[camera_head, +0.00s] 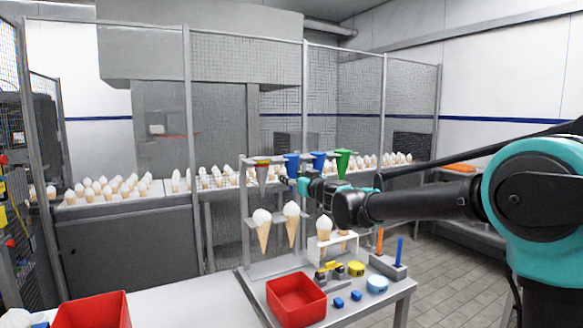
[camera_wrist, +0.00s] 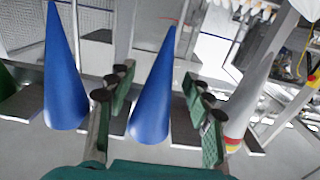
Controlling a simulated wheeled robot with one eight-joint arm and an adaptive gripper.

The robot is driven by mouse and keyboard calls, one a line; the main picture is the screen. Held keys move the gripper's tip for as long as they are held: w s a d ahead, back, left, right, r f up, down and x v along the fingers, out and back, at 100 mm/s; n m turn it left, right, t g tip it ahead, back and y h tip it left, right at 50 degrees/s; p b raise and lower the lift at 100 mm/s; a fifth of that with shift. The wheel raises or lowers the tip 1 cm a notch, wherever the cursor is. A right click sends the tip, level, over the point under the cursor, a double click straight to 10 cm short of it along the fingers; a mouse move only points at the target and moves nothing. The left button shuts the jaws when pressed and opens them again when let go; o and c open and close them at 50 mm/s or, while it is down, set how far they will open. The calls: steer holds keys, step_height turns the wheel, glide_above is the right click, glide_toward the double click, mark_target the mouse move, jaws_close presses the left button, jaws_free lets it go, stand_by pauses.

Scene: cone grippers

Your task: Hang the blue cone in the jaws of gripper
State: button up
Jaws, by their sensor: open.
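Two blue cones hang point-down in the rack at the back of the table, the left one (camera_head: 291,165) next to a grey cone and the right one (camera_head: 319,160) next to a green cone. My gripper (camera_head: 286,181) is at the left blue cone in the head view. In the wrist view, which looks upside down, my open gripper (camera_wrist: 155,92) has one finger on each side of this blue cone (camera_wrist: 153,105), with gaps visible. The other blue cone (camera_wrist: 64,85) stands outside the fingers, to the left.
The grey cone (camera_head: 262,174) with a red and yellow top and the green cone (camera_head: 342,163) flank the blue ones. Ice-cream cones (camera_head: 263,228) hang in a lower rack. A red bin (camera_head: 296,297) and small blue and yellow parts occupy the table.

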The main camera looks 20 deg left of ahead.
steer(key=c, duration=1.1)
steer(key=shift+o, duration=0.2)
steer(key=shift+r, duration=0.1)
steer(key=shift+r, duration=0.35)
steer(key=v, duration=0.8)
steer(key=shift+s+d, duration=0.2)
steer(key=shift+s, duration=0.05)
stand_by(0.5)
steer(key=shift+d, duration=0.1)
stand_by(0.4)
